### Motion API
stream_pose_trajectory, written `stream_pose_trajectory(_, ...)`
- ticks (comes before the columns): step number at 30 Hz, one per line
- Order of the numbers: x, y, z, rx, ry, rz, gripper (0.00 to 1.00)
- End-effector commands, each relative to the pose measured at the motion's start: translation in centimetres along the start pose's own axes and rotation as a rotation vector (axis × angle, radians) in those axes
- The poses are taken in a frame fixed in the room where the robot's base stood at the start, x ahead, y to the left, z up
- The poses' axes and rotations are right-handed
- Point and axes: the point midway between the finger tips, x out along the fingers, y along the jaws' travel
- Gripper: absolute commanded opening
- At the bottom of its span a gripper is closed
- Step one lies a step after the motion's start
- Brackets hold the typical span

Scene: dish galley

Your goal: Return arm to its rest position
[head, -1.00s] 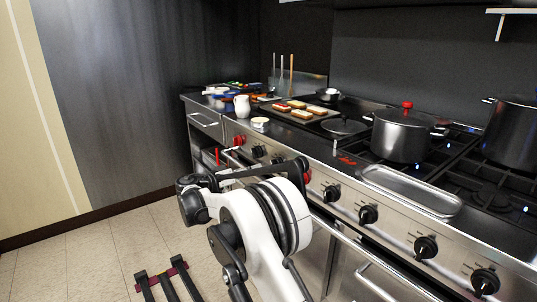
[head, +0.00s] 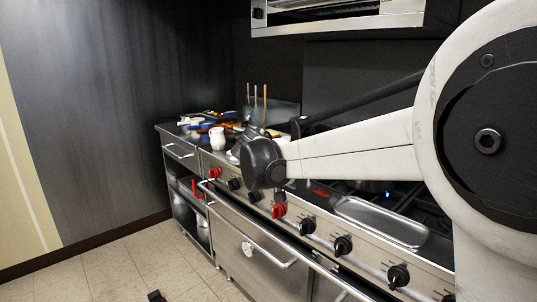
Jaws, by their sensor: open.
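My arm fills the right side of the head view. A large white joint with a dark round cap stands close to the camera, and a white link runs left from it to a dark rounded joint in front of the range. A thin black part of the arm slants behind the white link. I cannot make out my gripper or its fingertips; it is hidden or outside the picture. The range (head: 240,255) runs along the wall behind the arm, with a shallow metal tray (head: 382,222) on its front right. The arm hides much of the cooktop.
A white jug (head: 217,138), several utensils (head: 256,98) and other cookware stand at the range's far left end. A shelf unit (head: 190,210) is below. A metal hood (head: 340,18) hangs above. Tiled floor (head: 120,265) is mostly open at left; a small black tip (head: 156,296) shows at the bottom.

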Motion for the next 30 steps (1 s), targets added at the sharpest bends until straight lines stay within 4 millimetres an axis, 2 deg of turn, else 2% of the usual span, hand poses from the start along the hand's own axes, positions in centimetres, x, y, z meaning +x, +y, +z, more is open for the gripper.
stream_pose_trajectory(1, -0.6, 1.9, 0.9, 0.001, -0.015, -0.022, 0.59)
stream_pose_trajectory(6, -2.2, 6.0, 4.5, 0.000, -0.057, -0.107, 0.59)
stream_pose_trajectory(15, -5.6, 11.6, 11.6, 0.016, -0.106, -0.256, 0.59)
stream_pose_trajectory(21, -8.0, 14.2, 16.7, 0.038, -0.119, -0.352, 0.59)
stream_pose_trajectory(30, -11.5, 16.1, 24.5, 0.090, -0.112, -0.488, 0.59)
